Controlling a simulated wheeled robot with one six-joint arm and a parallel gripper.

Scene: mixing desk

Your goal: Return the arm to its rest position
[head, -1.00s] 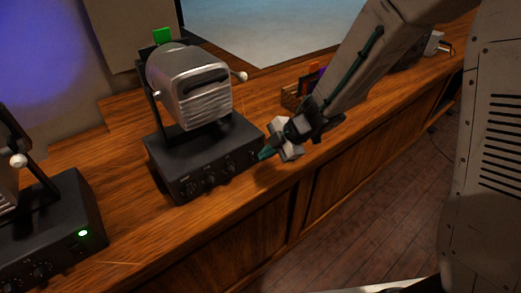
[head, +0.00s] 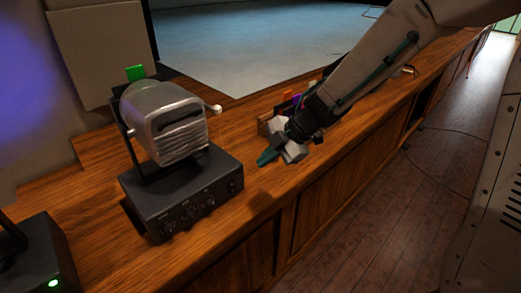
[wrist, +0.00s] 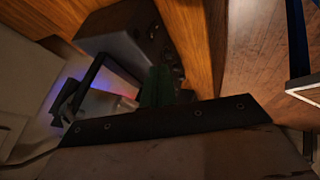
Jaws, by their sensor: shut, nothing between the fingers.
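My gripper (head: 268,157) is at the end of my arm, over the wooden desk (head: 245,190), to the right of a silver machine on a black control box. Its teal fingers are together with nothing between them. In the wrist view the dark green fingers (wrist: 157,88) also show, with the black box (wrist: 118,32) beyond them. The arm reaches in from the upper right and hides part of the desk behind it.
The silver machine (head: 170,122) stands on its black box (head: 180,193), with a green block (head: 135,73) behind it. Another box (head: 38,262) with a green light is at lower left. A small wooden holder (head: 265,122) stands behind my gripper. The floor (head: 400,210) is open at right.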

